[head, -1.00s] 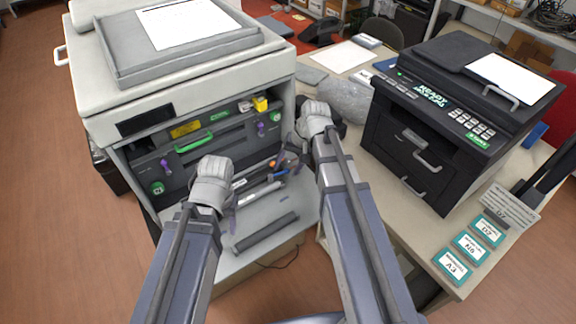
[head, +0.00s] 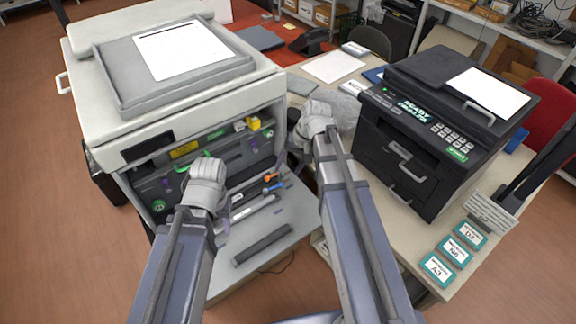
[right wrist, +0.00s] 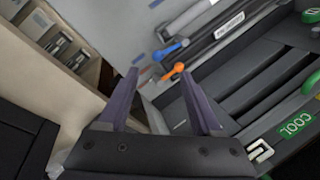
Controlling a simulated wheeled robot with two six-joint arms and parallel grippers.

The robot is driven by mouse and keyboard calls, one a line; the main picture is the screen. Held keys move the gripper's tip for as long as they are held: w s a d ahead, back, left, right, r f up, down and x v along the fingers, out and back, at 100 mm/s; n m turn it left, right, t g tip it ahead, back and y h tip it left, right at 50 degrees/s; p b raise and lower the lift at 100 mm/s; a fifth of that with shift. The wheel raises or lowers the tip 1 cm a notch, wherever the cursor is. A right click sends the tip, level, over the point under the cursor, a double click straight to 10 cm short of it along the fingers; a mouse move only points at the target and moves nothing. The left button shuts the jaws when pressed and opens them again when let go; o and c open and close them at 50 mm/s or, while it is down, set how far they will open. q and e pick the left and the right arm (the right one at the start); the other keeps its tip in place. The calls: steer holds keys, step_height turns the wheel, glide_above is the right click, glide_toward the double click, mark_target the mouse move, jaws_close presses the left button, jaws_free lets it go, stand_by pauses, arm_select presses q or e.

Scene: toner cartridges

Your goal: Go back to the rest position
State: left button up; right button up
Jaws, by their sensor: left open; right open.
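My left gripper (head: 220,228) is open and empty, in front of the left part of the copier (head: 100,115); its fingers are partly hidden by my wrist. My right gripper (head: 288,162) is open, at the copier's right front corner. In the right wrist view its two fingers (right wrist: 158,80) are apart with nothing held between them. Beyond them lie a toner piece with an orange end (right wrist: 179,68) and one with a blue end (right wrist: 172,49).
A black printer (head: 430,140) stands on the table (head: 385,250) to the right. Labelled cards (head: 438,268) lie near the table's front edge. Bare floor (head: 60,230) is at the left.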

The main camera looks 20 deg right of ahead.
steer(key=s+a+f+n+g+h+b, duration=0.1)
steer(key=s+a+f+n+h, duration=0.1)
steer(key=s+a+n+h, duration=0.2)
steer(key=s+a+n, duration=0.3)
steer(key=s+a, duration=0.4)
steer(key=s, duration=0.3)
steer(key=shift+s+h, duration=0.3)
steer(key=shift+s, duration=0.05)
steer(key=shift+a+f, duration=0.1)
stand_by(0.9)
